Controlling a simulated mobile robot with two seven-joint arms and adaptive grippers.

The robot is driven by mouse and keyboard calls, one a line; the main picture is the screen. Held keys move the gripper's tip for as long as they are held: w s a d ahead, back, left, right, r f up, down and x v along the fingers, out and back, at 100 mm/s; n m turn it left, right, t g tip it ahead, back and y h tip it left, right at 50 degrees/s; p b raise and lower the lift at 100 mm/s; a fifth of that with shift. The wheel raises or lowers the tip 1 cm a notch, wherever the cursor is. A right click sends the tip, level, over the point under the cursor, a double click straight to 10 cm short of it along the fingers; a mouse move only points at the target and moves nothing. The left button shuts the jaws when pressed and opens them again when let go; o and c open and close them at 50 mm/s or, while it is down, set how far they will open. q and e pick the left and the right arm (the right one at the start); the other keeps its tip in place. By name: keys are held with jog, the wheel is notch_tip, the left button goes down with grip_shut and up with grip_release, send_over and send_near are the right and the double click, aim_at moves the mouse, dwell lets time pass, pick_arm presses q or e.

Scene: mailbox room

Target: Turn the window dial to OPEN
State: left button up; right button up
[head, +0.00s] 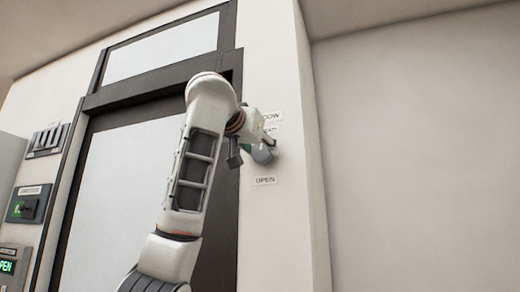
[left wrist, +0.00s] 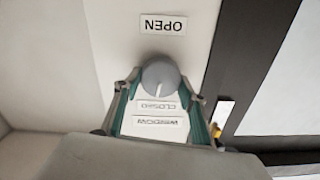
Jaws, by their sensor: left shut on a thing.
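The window dial (left wrist: 155,73) is a round grey knob on the pale wall, with a white pointer mark. In the left wrist view, which is upside down, the mark faces the CLOSED label (left wrist: 158,104), away from the OPEN label (left wrist: 163,25). My left gripper (left wrist: 160,82) is shut on the dial, one green-edged finger on each side. In the head view the dial (head: 263,153) is partly hidden by my gripper (head: 257,147), and the OPEN label (head: 265,180) is below it. My right gripper is not in view.
A dark-framed door (head: 95,180) stands left of the dial, behind my left arm. Left of it are a switch panel (head: 47,140), a dark box with a knob (head: 28,204) and a green-lit display (head: 7,267). The wall at right is bare.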

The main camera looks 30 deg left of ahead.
pick_arm(q)
jog(key=m, duration=0.3)
jog(key=shift+d, duration=0.1)
jog(key=m, duration=0.5)
jog(key=shift+d, duration=0.1)
jog(key=m, duration=0.4)
jog(key=shift+f+m, duration=0.15)
jog(key=shift+m, duration=0.15)
jog(key=m+p, duration=0.1)
jog(key=m, duration=0.3)
jog(key=shift+f+m, duration=0.15)
jog(key=shift+m, duration=0.15)
jog(key=m, duration=0.3)
jog(key=shift+f+m+p, duration=0.1)
jog(key=shift+m+p, duration=0.2)
jog(key=shift+p, duration=0.1)
jog(key=m+p, duration=0.1)
jog(key=m, duration=0.2)
jog(key=shift+w+f+m, duration=0.1)
jog(key=shift+m, duration=0.2)
jog(key=m+p, duration=0.1)
jog(key=m, duration=0.2)
jog(key=shift+m, duration=0.3)
jog(key=m+p, duration=0.2)
jog(key=m, duration=0.1)
jog(key=shift+f, duration=0.15)
jog(key=shift+m, duration=0.4)
jog(key=shift+f+m+p, duration=0.1)
jog(key=shift+m+p, duration=0.35)
jog(key=shift+m, duration=0.15)
